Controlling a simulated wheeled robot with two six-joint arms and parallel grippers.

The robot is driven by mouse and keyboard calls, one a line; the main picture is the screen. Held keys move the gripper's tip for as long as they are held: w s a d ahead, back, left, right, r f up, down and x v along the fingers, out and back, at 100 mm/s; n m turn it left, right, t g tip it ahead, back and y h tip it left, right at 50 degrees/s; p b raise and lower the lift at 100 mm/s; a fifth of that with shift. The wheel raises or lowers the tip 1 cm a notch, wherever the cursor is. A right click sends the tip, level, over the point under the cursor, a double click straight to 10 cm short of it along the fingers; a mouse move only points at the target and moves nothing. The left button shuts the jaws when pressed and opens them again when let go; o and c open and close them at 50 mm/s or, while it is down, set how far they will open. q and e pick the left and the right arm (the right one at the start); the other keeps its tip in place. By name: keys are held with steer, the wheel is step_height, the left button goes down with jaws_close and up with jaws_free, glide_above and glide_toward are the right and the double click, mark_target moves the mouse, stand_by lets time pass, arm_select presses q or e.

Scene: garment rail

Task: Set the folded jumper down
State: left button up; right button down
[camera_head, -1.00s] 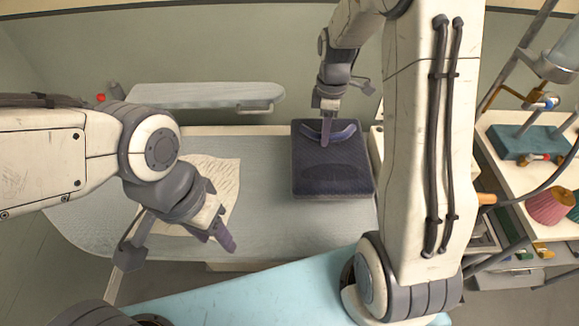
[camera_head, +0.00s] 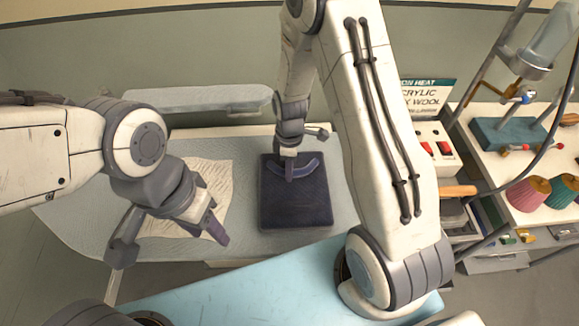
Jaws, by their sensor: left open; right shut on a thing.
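The folded jumper (camera_head: 297,208) is a dark navy, flat, nearly square bundle with a lighter blue curved band near its far edge. My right gripper (camera_head: 289,176) comes down from above and is shut on the jumper at that band. The jumper is over the grey ironing surface (camera_head: 110,215), close to its front edge; I cannot tell whether it touches. My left gripper (camera_head: 217,230) is open and empty, to the left of the jumper and apart from it, over a cream paper or cloth sheet (camera_head: 215,180).
A narrow padded board (camera_head: 200,98) stands at the back. A pale blue surface (camera_head: 240,285) lies in front. On the right are a panel with red switches (camera_head: 434,145), a wooden-handled tool (camera_head: 457,190) and coloured spools (camera_head: 528,193).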

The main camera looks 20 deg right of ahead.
steer(key=c, duration=0.7)
jaws_free()
steer(key=shift+w+r, duration=0.1)
steer(key=shift+r, duration=0.45)
step_height(320, 180, up, 10)
steer(key=b, duration=0.3)
steer(key=s+a+r+m, duration=0.2)
steer(key=s+a, duration=0.2)
steer(key=s, duration=0.3)
steer(key=s+a+r+m, duration=0.2)
steer(key=s+a+r, duration=0.1)
steer(key=s, duration=0.4)
steer(key=s+a+r+m, duration=0.2)
steer(key=s+a, duration=0.2)
steer(key=s, duration=0.3)
steer(key=shift+s+a+r+t+y, duration=0.3)
steer(key=shift+y, duration=0.1)
steer(key=shift+s, duration=0.1)
